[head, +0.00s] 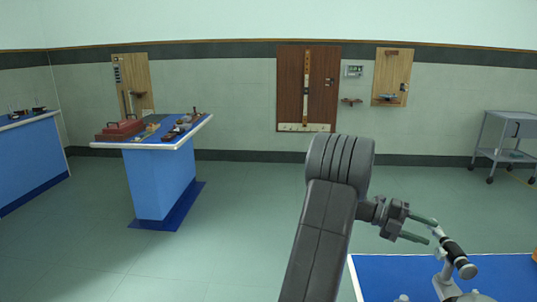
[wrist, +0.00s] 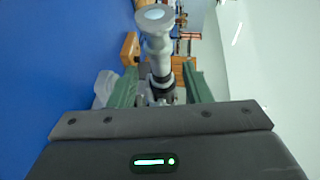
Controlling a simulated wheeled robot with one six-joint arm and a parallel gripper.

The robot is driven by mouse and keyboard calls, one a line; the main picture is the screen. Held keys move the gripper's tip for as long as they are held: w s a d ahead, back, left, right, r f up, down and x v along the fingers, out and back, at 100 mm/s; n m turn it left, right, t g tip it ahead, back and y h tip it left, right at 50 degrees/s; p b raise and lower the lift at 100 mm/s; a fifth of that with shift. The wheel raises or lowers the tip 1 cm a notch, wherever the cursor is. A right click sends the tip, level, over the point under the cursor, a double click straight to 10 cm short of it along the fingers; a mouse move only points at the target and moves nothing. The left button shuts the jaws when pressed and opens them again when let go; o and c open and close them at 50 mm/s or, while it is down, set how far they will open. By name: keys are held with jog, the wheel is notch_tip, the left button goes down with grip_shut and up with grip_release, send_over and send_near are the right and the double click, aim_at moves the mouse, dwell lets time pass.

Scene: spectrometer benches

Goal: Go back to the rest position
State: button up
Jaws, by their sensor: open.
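My gripper (head: 428,229) is open in the head view, its two green fingers pointing right toward a spectrometer-like instrument (head: 458,258) with a black and silver tube. In the wrist view my gripper (wrist: 165,88) shows a green finger on each side of the instrument's tube (wrist: 157,40). The tube lies in line with the gap between the fingers. I cannot tell whether the fingers touch it. The instrument stands on a blue bench (head: 375,280) at the lower right, and its base is partly cut off by the picture edge.
A blue bench (head: 160,185) with a red case (head: 120,130) and several small items stands at the left. Another blue bench (head: 30,160) is at the far left. A grey trolley (head: 505,140) stands at the right by the wall. The floor between is clear.

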jog(key=x, duration=0.6)
jog(key=shift+s+d, duration=0.2)
jog(key=shift+d, duration=0.15)
jog(key=shift+f, duration=0.1)
